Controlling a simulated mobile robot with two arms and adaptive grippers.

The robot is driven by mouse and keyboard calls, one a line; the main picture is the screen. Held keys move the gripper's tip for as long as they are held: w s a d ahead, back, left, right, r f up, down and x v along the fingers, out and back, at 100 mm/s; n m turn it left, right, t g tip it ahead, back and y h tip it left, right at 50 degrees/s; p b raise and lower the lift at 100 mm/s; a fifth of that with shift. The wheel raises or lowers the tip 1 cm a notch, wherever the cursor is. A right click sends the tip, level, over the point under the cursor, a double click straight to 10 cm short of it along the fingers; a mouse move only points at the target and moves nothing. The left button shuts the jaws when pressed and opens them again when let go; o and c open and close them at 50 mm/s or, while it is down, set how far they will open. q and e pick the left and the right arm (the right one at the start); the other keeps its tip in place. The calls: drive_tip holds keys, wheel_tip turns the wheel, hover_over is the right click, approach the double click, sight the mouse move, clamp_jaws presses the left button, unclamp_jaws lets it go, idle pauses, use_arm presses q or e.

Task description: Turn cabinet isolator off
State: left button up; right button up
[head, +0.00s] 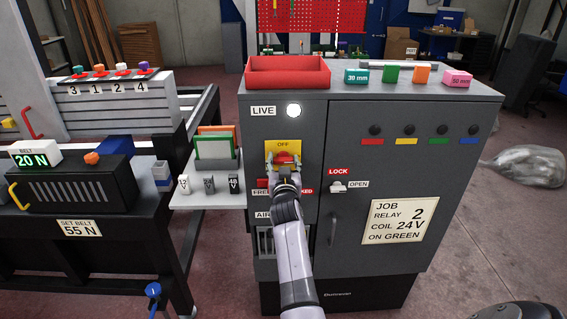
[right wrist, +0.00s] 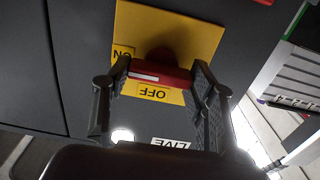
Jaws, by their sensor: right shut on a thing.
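The isolator on the grey cabinet has a red handle (head: 287,158) in front of a yellow plate (head: 271,147). OFF is printed at the plate's top in the head view. In the right wrist view the red handle (right wrist: 161,76) lies crosswise, with a white stripe on it; the yellow plate (right wrist: 207,25) shows ON at left and OFF below. My right gripper (head: 284,166) is shut on the handle, its fingers at the two ends in the right wrist view (right wrist: 155,82). The handle's lower side is hidden in the head view. My left gripper is not in view.
A white lamp (head: 293,110) glows beside the LIVE label (head: 263,111). A white shelf (head: 205,198) with small labelled parts juts out left of my right arm. A red tray (head: 288,77) sits on top.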

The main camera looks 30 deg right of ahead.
drive_tip(key=n, duration=0.4)
drive_tip(key=shift+b, duration=0.3)
drive_tip(key=n, duration=0.4)
drive_tip(key=shift+w+a+n, duration=0.1)
drive_tip(key=shift+n, duration=0.3)
drive_tip(key=n, duration=0.4)
drive_tip(key=shift+a+f+n+p, duration=0.15)
drive_tip(key=shift+n+p, duration=0.55)
drive_tip(key=shift+n, duration=1.8)
drive_tip(key=shift+f, duration=0.1)
drive_tip(key=o, duration=1.1)
drive_tip(key=shift+c, duration=0.2)
drive_tip(key=shift+o, duration=0.4)
